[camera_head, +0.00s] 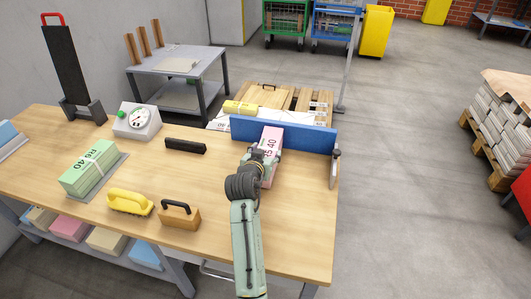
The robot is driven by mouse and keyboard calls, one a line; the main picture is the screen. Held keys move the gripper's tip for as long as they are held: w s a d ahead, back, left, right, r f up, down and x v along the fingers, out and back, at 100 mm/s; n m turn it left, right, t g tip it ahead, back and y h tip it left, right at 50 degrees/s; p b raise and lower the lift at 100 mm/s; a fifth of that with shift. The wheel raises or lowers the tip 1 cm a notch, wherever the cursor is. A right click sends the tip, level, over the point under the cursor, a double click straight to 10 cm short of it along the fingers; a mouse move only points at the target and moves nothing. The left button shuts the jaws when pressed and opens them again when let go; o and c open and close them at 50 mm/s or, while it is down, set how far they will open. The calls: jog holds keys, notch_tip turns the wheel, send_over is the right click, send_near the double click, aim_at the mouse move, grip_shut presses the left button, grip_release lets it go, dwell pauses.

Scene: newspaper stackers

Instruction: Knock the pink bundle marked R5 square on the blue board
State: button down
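The pink bundle (271,138), with "R5 40" on its top and a light band, is at the right end of the workbench. Its far end is at the front face of the blue board (305,139), touching or very close; I cannot tell which. The board stands upright along the bench's far edge. My gripper (264,157) is over the middle of the bundle, with its fingers on either side, and appears shut on it. My gripper and wrist hide part of the bundle's left side and top. I cannot tell whether its underside rests on the bench.
On the workbench (225,210) are a green bundle (88,168) on a grey plate, a yellow-handled tool (130,201), a wooden block with black handle (179,217), a black bar (185,146) and a dial scale (138,121). A metal clamp (335,165) stands at the board's right end.

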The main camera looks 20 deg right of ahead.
jog(key=shift+s+a+r+p, duration=0.1)
jog(key=shift+s+a+p, duration=0.1)
jog(key=shift+s+a, duration=0.35)
jog(key=shift+s+a+r+p, duration=0.15)
jog(key=shift+s+a, duration=0.2)
jog(key=shift+s, duration=0.35)
jog(key=shift+r+p, duration=2.5)
jog(key=shift+r, duration=0.5)
jog(key=shift+f, duration=0.1)
